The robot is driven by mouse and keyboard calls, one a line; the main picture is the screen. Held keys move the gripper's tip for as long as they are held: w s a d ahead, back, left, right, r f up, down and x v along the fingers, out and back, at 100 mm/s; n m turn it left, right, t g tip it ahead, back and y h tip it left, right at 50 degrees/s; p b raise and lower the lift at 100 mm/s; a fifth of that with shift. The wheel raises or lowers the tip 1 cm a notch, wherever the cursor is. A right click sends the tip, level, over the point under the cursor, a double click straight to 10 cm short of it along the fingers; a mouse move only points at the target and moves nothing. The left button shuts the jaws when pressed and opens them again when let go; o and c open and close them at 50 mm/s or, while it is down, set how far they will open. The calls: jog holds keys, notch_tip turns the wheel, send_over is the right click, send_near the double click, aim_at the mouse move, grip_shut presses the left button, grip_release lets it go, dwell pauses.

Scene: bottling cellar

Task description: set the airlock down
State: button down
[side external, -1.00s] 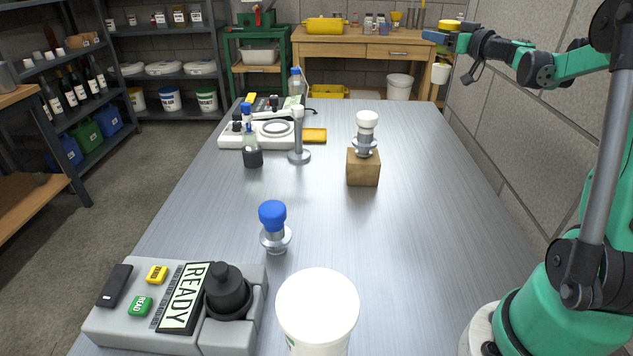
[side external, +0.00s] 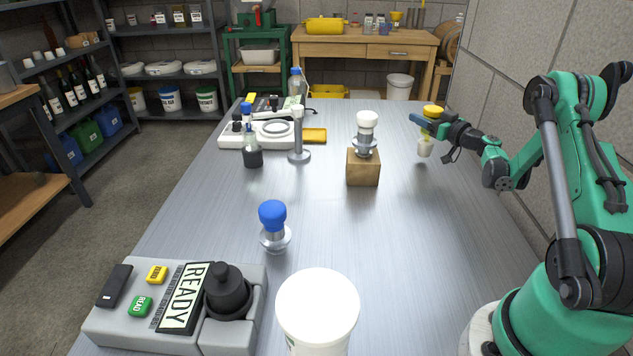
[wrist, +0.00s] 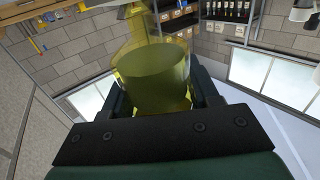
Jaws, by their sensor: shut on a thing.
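The airlock (side external: 424,148) has a yellow top and a pale lower end. It hangs roughly upright at the far right part of the table (side external: 330,230). My gripper (side external: 425,122) is shut on it from the right, around its upper part. In the side view I cannot tell whether its lower end touches the table or is a little above. In the wrist view the airlock is a see-through yellow cylinder (wrist: 160,78) between both fingers. Its lower end is hidden there.
A wooden block (side external: 363,172) with a white-topped metal piece (side external: 367,130) stands left of the airlock. A blue-topped stopper (side external: 273,222), a white tub (side external: 317,305) and a grey READY console (side external: 180,325) are in front. The table's right middle is clear.

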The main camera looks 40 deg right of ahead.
jog(key=shift+f, duration=0.75)
jog(key=shift+f, duration=0.1)
jog(key=shift+c, duration=1.1)
grip_release()
jog(key=s, duration=0.2)
jog(key=s+a, duration=0.1)
jog(key=s, duration=0.4)
jog(key=shift+s+a, duration=0.15)
jog(key=shift+s, duration=0.05)
